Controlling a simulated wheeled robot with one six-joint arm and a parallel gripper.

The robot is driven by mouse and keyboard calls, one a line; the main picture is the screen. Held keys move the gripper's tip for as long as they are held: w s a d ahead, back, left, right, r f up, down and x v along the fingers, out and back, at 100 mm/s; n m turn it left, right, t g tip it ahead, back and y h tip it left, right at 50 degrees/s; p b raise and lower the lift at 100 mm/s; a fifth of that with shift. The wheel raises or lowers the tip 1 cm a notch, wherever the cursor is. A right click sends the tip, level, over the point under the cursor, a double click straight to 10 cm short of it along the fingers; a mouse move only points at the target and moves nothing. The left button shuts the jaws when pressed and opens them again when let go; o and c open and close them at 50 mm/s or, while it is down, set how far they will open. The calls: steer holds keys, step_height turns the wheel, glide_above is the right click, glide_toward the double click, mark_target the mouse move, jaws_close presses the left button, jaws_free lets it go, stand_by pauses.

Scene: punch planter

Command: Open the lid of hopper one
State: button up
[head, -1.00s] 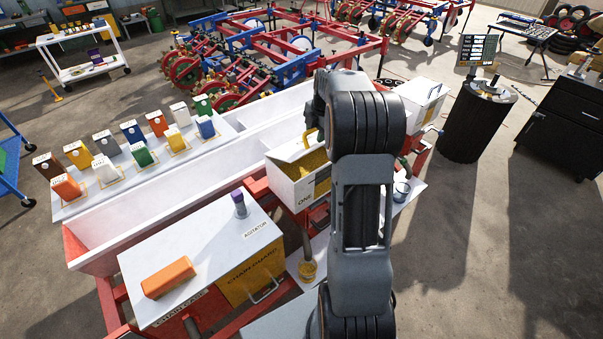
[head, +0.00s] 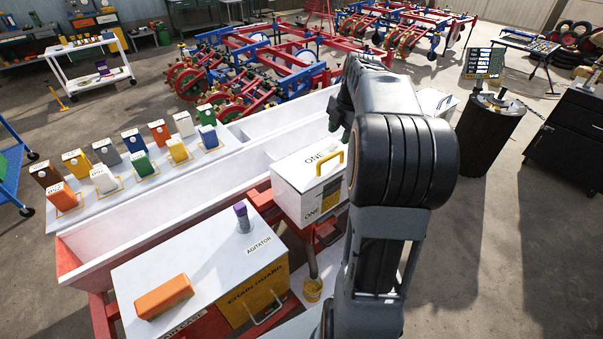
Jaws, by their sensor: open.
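Hopper one (head: 297,196) is a white box with "ONE" on its front, right of the long white trough. Its white lid (head: 300,168) lies flat over the top, also lettered "ONE", with a yellow handle (head: 330,165) standing up near its right side. The lid looks shut, and no grain shows. My gripper (head: 336,122) shows only in part, above and behind the lid's far right corner. It is open and appears apart from the handle; my arm hides the rest of it.
A white cover lettered "AGITATOR" (head: 205,262) carries an orange block (head: 164,297) and a purple-topped bottle (head: 242,217). Several coloured cartons stand on a white board (head: 90,213) at left. Another white hopper (head: 436,102) is partly behind my arm. A black drum (head: 488,137) stands at right.

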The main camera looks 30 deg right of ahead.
steer(key=s+a+f+m+b, duration=0.1)
steer(key=s+a+m, duration=0.2)
steer(key=a+m, duration=0.2)
steer(key=s+a+f+m+b, duration=0.1)
steer(key=s+a+m, duration=0.3)
steer(key=a, duration=0.6)
steer(key=shift+a+f+m+t+h, duration=0.3)
steer(key=shift+a+m+t, duration=0.1)
steer(key=shift+m, duration=0.9)
steer(key=shift+c, duration=0.3)
